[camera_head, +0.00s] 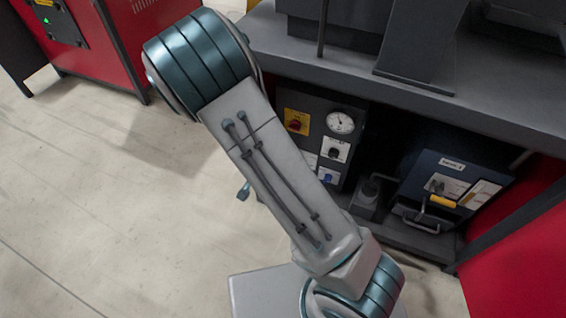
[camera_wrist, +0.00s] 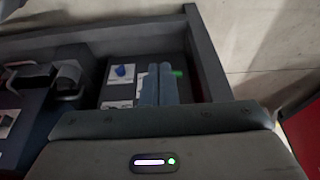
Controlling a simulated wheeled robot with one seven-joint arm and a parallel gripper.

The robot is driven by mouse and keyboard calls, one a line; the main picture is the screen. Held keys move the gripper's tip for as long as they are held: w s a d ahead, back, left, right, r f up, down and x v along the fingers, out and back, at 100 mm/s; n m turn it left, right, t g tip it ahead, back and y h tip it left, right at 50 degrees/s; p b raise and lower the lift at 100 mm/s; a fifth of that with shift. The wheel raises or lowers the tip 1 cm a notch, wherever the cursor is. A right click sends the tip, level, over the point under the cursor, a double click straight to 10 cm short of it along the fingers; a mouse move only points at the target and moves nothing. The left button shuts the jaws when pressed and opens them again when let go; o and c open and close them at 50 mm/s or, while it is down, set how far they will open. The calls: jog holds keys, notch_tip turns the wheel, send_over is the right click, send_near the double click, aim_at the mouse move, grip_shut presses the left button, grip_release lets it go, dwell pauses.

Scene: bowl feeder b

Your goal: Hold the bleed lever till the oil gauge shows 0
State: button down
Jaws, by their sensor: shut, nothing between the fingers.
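The round white gauge (camera_head: 340,122) is on a dark panel under the bench in the head view; its needle is too small to read. My gripper (camera_wrist: 160,68) is shut and empty in the wrist view, its fingers side by side before the panel. A green piece (camera_wrist: 177,73) shows just right of the fingertips, partly behind them. It may be the lever's end; I cannot tell whether the fingers touch it. My arm hides the gripper in the head view.
A blue knob (camera_head: 328,176), a dark knob (camera_head: 335,152) and a red switch on a yellow plate (camera_head: 296,121) share the panel. A dark blue box (camera_head: 420,178) with a yellow grip (camera_head: 442,201) stands right. A grey bench top (camera_head: 400,88) overhangs; open floor lies left.

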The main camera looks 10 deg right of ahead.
jog(key=w+d+f+t+h, duration=0.3)
jog(key=w+t+h, duration=0.2)
jog(key=w+t, duration=0.1)
jog(key=shift+w+d+t, duration=0.35)
jog(key=shift+t, duration=0.25)
jog(key=shift+f, duration=0.1)
jog(key=b+x, duration=0.3)
jog(key=x, duration=0.7)
jog(key=shift+s+d, duration=0.15)
jog(key=shift+s+a+f+b, duration=0.25)
jog(key=shift+s+f+b, duration=0.1)
jog(key=shift+f, duration=0.1)
jog(key=shift+s+a+f+b, duration=0.25)
jog(key=shift+a+f+b, duration=0.1)
jog(key=shift+f, duration=0.1)
jog(key=shift+s+a+f, duration=0.3)
jog(key=shift+s+f, duration=0.1)
jog(key=shift+s, duration=0.1)
